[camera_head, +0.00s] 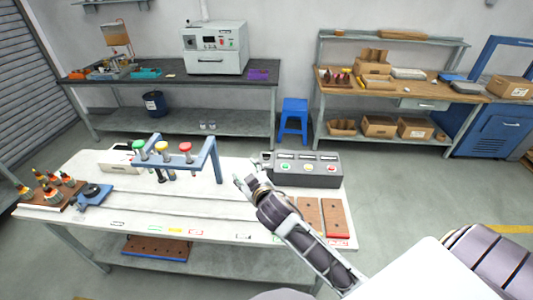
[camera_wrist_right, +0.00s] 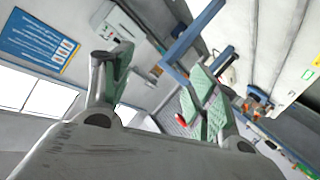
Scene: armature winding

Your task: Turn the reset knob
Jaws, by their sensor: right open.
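A dark control box (camera_head: 301,169) stands at the back right of the white worktable (camera_head: 150,205). The control box is not clearly seen there. My left gripper is not in view.
A blue frame (camera_head: 213,160) with green, yellow and red capped parts stands left of my right gripper. Brown plates (camera_head: 335,217) lie at the table's right end. A wooden rack (camera_head: 50,195) of bottles is at the left. The table's middle is mostly clear.

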